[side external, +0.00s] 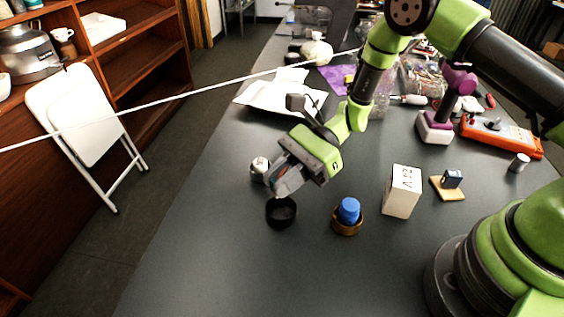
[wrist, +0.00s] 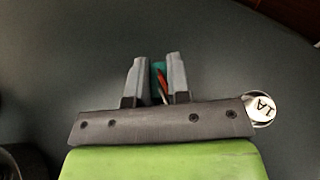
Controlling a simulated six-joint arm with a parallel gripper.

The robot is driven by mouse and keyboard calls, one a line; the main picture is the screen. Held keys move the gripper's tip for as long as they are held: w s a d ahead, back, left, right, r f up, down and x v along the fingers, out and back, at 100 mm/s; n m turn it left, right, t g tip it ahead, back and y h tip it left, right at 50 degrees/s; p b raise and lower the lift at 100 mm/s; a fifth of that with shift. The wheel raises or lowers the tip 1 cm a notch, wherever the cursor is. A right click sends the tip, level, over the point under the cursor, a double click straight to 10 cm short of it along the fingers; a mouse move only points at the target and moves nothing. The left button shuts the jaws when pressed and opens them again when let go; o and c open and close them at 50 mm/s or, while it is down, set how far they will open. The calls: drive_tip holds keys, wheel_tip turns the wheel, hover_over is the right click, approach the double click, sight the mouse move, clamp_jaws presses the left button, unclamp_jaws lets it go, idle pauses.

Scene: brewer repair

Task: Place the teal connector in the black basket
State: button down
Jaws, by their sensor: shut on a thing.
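The teal connector (wrist: 158,70) is held between the two grey fingers of my gripper (wrist: 155,80) in the wrist view, with a small red and metal part beside it. In the side view my gripper (side external: 284,182) is tilted downward above the table, and its fingers mostly hide the connector. The black basket (side external: 281,216) is a small round open bowl on the table, just below and in front of the fingertips. A dark round edge at the lower left of the wrist view (wrist: 20,160) looks like the basket, partly cut off.
A small white labelled cylinder (side external: 260,169) stands left of my gripper. A blue-topped piece in a brown ring (side external: 347,214), a white box (side external: 402,190) and a small block on a wooden base (side external: 449,186) stand to the right. The table's left front is clear.

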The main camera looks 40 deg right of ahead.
drive_tip(key=shift+f, duration=1.7)
drive_tip(key=c, duration=1)
unclamp_jaws()
drive_tip(key=shift+r, duration=3.55)
